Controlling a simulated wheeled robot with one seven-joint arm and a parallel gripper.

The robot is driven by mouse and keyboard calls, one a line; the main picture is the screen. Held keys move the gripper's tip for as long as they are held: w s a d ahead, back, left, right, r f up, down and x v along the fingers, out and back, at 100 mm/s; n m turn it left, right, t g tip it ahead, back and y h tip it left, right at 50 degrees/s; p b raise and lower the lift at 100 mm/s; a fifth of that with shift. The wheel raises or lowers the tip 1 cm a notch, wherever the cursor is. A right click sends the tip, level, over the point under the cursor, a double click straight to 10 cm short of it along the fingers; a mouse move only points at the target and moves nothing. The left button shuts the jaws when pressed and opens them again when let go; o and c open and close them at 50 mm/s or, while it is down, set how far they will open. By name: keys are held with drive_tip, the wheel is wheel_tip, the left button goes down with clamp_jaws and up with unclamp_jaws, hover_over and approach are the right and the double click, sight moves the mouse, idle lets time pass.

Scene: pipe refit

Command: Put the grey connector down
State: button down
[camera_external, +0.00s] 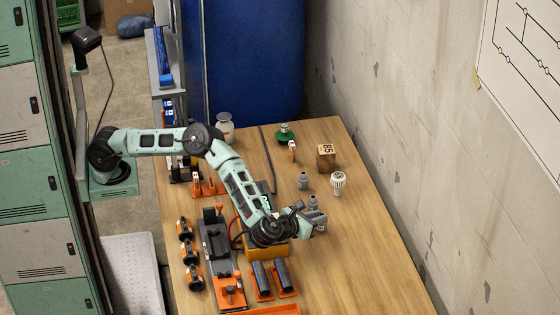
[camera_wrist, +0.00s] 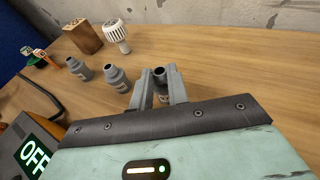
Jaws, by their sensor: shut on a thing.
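My gripper (camera_external: 315,219) reaches over the wooden table from the left and points to the right. In the wrist view my gripper (camera_wrist: 158,88) has its two grey fingers closed around a grey connector (camera_wrist: 160,73), whose round open end shows between the tips. Whether it touches the table top is hard to tell. Two more grey connectors stand upright beside the gripper: a nearer one (camera_wrist: 118,78) and a farther one (camera_wrist: 78,68). In the external view the farther connector (camera_external: 303,181) stands apart from the gripper, and the nearer one (camera_external: 313,202) is close to it.
A white ribbed head (camera_external: 338,182) and a wooden block (camera_external: 326,157) stand farther back. A green-topped item (camera_external: 284,133) is beyond them. Orange-and-black parts (camera_external: 191,251) and dark pipes on orange holders (camera_external: 284,277) crowd the left. The table (camera_external: 376,264) is bare at the right and front right.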

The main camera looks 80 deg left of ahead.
drive_tip(key=shift+r, duration=0.1)
drive_tip(key=shift+f+b, duration=0.35)
drive_tip(key=shift+b, duration=0.05)
drive_tip(key=shift+f+b, duration=0.25)
drive_tip(key=shift+b, duration=0.15)
drive_tip(key=c, duration=1.4)
unclamp_jaws()
drive_tip(key=shift+o, duration=0.2)
drive_tip(key=shift+r+p, duration=0.5)
drive_tip(key=shift+p, duration=0.15)
drive_tip(key=v, duration=1.2)
drive_tip(key=shift+r, duration=0.1)
